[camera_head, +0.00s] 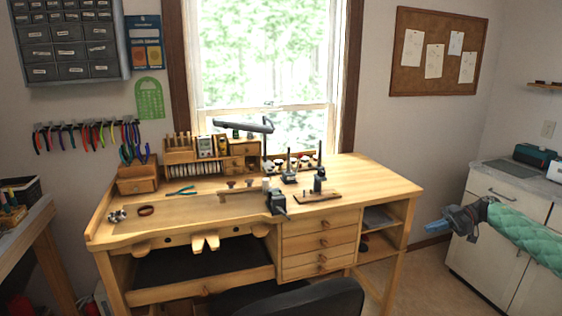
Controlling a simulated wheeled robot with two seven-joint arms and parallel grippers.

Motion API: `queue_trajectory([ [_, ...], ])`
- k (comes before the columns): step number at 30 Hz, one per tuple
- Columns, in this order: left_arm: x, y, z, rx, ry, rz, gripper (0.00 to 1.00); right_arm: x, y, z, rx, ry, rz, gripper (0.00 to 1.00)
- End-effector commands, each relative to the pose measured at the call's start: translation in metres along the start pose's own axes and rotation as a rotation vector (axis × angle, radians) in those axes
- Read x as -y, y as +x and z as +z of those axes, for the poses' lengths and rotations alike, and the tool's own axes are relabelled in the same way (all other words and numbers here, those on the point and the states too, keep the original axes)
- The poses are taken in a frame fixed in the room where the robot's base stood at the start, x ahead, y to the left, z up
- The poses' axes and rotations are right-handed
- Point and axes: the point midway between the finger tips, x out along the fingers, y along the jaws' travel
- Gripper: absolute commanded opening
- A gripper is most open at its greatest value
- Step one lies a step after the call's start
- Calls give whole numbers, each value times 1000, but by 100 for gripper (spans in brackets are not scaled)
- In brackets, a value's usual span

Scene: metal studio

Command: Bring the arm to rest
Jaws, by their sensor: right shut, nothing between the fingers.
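My right gripper (433,226) comes in from the right edge on an arm with a green quilted sleeve (525,236). My left gripper is not in view.
A wooden workbench (220,210) with small tools on it stands under the window. A black chair (315,300) is at its front. A white cabinet (488,268) stands at the right, a side table (30,222) at the left. Floor shows between bench and cabinet.

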Motion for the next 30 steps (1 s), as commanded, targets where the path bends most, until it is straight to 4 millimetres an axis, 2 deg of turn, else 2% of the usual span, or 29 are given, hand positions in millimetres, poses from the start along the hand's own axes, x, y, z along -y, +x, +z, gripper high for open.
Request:
queue_trajectory([
  [8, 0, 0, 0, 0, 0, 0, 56, -3, 48, 23, -69, -78, 145, 0],
  [17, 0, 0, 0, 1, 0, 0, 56, 3, 112, 56, -134, -168, 415, 0],
  [24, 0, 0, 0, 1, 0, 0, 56, 20, 147, 83, -125, -194, 652, 0],
  [30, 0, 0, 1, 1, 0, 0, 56, 43, 164, 110, -65, -181, 843, 0],
])
